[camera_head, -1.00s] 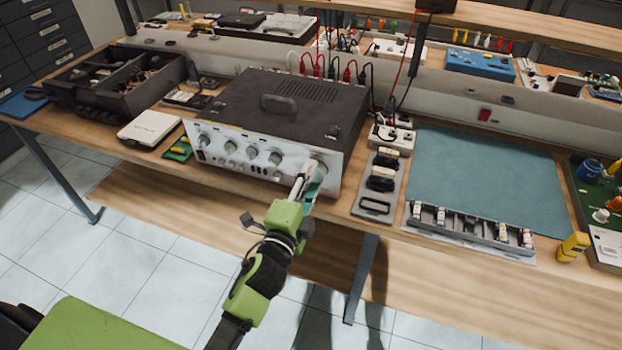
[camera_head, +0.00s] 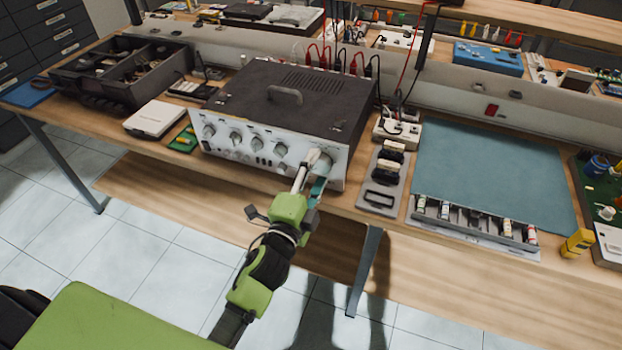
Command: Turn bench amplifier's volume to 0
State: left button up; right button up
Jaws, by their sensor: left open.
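The bench amplifier (camera_head: 300,95) is a dark-topped box with a silver front panel and a row of knobs, standing on the wooden bench. The large volume knob (camera_head: 325,162) is at the right end of the front panel, partly hidden by my gripper. My left gripper (camera_head: 319,171) is open in front of this knob, with its fingers at the knob's sides. I cannot tell whether the fingers touch it. The knob's pointer and markings are too small to read. My right gripper does not show.
Red and black cables (camera_head: 340,58) run behind the amplifier. A grey tray with dark parts (camera_head: 379,198) and a teal mat (camera_head: 490,165) lie to its right. A white box (camera_head: 154,118) and a black open organizer (camera_head: 125,75) are to its left. The space before the bench is clear.

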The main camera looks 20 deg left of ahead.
pick_arm(q)
jog(key=s, duration=1.2)
jog(key=shift+a, duration=0.25)
